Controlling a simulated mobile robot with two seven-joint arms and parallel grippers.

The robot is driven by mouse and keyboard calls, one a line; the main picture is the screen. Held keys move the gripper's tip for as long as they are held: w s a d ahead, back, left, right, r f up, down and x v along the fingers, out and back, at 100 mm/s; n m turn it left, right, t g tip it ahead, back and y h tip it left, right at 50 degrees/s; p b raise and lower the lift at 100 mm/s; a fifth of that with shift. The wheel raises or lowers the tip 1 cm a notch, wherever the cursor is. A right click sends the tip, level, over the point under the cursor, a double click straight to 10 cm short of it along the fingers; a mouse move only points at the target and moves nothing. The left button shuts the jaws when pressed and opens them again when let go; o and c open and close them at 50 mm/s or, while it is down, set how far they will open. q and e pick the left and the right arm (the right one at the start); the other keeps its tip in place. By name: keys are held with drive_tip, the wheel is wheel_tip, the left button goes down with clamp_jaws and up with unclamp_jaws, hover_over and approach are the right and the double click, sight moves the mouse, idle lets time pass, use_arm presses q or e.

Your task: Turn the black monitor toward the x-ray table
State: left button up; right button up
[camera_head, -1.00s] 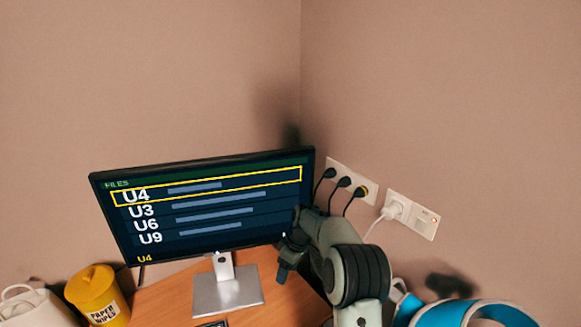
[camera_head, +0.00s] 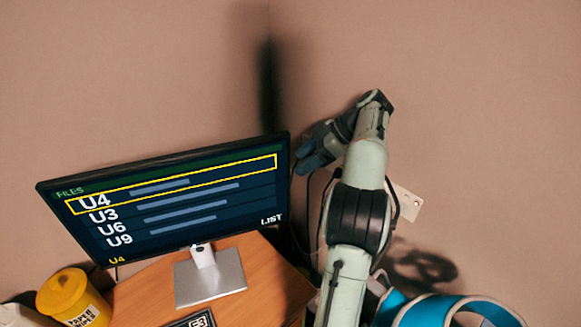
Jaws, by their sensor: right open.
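The black monitor (camera_head: 170,200) stands on a silver foot (camera_head: 210,278) on the wooden desk (camera_head: 265,265). Its lit screen shows a file list with U4 framed in yellow, and it faces toward me. My right gripper (camera_head: 305,160) is open and empty, just beyond the monitor's upper right edge; its fingers point left. I cannot tell whether a finger touches the monitor's edge. My right arm rises from the bottom of the picture to the right of the desk. My left gripper is not in view. No x-ray table can be made out.
A yellow paper wipes tub (camera_head: 65,295) stands at the desk's left. A dark label or device marked E3 (camera_head: 195,320) lies in front of the foot. A wall socket plate (camera_head: 405,203) is partly hidden behind my arm. Blue and white curved bands (camera_head: 450,310) are at lower right.

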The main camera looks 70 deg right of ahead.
drive_tip(key=x, duration=0.6)
drive_tip(key=shift+s, duration=0.1)
clamp_jaws()
drive_tip(key=shift+d, duration=0.1)
